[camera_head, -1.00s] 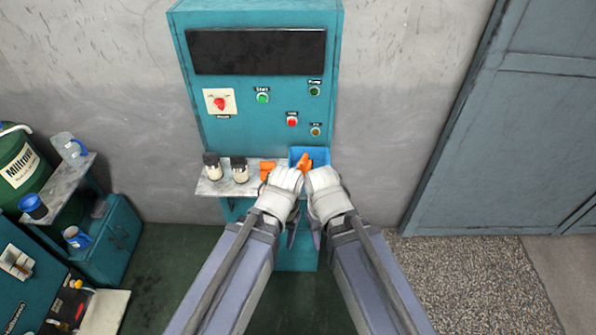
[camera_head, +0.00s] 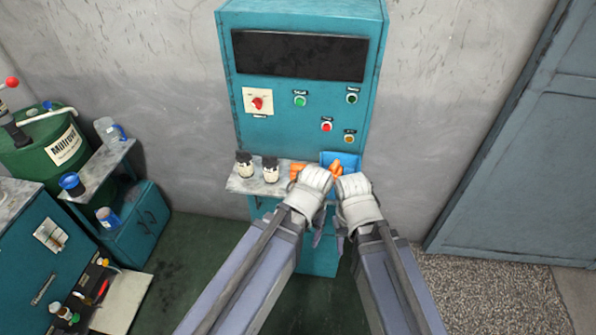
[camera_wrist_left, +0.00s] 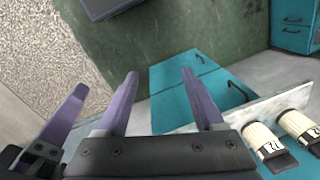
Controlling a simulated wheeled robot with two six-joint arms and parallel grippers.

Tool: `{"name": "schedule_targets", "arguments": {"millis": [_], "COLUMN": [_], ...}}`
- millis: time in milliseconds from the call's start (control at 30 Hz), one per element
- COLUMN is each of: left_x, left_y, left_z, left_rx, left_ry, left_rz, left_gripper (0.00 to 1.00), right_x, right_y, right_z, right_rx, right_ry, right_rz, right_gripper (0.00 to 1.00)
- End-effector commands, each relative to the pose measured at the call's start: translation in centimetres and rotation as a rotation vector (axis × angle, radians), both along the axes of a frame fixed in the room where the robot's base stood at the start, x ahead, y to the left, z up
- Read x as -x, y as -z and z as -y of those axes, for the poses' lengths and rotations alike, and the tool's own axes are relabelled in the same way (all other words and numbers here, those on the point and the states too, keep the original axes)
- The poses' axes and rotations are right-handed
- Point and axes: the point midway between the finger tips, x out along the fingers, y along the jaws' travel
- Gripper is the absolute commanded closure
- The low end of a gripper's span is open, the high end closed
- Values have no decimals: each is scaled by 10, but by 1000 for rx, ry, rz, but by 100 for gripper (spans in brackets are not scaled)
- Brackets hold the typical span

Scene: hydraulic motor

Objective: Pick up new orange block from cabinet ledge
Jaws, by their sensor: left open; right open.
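An orange block (camera_head: 297,171) lies on the pale ledge (camera_head: 240,185) of the teal control cabinet. More orange pieces (camera_head: 337,168) show in the blue bin (camera_head: 352,158) at the ledge's right end. My left gripper (camera_head: 318,238) is in front of the ledge, its white wrist covering part of the orange block's area; its fingers hang below. In the left wrist view it (camera_wrist_left: 160,75) is open with nothing between its purple fingers. My right gripper (camera_head: 341,243) is close beside it, in front of the blue bin. Its fingers are mostly hidden, and no held object shows.
Buttons and a red switch (camera_head: 257,103) are on the cabinet front. At left are a green drum (camera_head: 45,145) and a teal side cabinet (camera_head: 135,225). The floor between is clear.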

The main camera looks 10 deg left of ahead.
Motion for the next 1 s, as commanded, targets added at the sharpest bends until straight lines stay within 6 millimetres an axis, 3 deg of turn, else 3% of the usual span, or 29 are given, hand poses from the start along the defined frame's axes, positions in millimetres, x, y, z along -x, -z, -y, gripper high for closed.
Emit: {"name": "schedule_targets", "arguments": {"millis": [33, 200, 300, 400, 633, 1000], "left_x": [-25, -116, -157, -183, -194, -204], "left_y": [-20, -67, -88, -100, -102, -76], "left_z": [-2, -21, -36, -47, -53, -53], "left_rx": [16, 88, 120, 143, 154, 153], "left_ry": [-32, -162, -224, -265, -285, -284], "left_rz": [36, 215, 305, 365, 399, 397], "left_gripper": [24, 5, 3, 3, 3, 3], "right_x": [0, 0, 0, 0, 0, 0], "right_y": [-20, -62, -78, -87, -86, -60], "right_z": [0, 0, 0, 0, 0, 0], "right_rx": [0, -1, -2, -2, -2, -1], "right_ry": [1, 6, 8, 9, 10, 5], "right_rz": [0, 0, 0, 0, 0, 0], "right_gripper": [50, 50, 50, 50, 50, 50]}}
